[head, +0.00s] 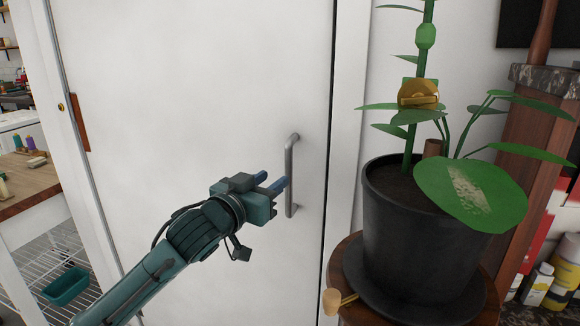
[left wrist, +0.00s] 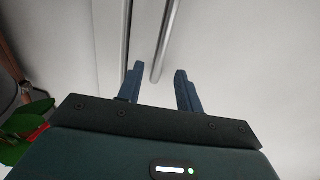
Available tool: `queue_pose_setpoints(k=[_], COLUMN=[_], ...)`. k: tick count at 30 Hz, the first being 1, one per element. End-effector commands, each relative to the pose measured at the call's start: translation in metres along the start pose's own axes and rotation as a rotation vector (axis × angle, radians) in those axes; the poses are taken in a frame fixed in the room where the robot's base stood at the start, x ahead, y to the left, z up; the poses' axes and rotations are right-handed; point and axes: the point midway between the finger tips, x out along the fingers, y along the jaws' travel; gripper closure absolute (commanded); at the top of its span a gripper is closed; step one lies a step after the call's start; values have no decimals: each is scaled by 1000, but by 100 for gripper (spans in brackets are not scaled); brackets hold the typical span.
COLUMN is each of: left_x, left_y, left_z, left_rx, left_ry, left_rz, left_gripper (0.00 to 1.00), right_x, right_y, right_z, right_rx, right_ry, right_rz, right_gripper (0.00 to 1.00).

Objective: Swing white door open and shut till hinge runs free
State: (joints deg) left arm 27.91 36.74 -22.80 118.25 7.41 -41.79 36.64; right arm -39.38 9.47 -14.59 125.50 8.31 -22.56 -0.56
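The white door (head: 200,110) fills the middle of the head view. Its right edge lies close to the white frame, with a thin dark line between them. A grey vertical bar handle (head: 290,176) is fixed near that edge. My left gripper (head: 273,181) is just left of the handle, its blue fingers pointing at it. In the left wrist view my left gripper (left wrist: 161,80) is open and empty. The handle (left wrist: 164,45) shows in line with the gap, at or just beyond the fingertips; I cannot tell whether they touch. My right gripper is not in view.
A dark plant pot (head: 410,225) with broad green leaves stands on a round wooden stand (head: 345,262), right of the door. A wooden cabinet (head: 530,150) is behind it. At the left, a wooden counter (head: 28,183) stands over a wire rack.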

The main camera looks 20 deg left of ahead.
Motion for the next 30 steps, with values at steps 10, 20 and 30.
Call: queue_pose_setpoints(k=[10, 20, 30], left_x=[64, 79, 79], left_y=[0, 0, 0], left_z=[-1, 0, 0], left_rx=[-1, 1, 1], left_ry=[0, 0, 0], left_rz=[0, 0, 0], left_gripper=[64, 64, 79], right_x=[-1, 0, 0], right_y=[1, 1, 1], right_z=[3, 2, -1], right_rx=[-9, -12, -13], right_ry=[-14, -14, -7], right_rz=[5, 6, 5], right_gripper=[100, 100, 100])
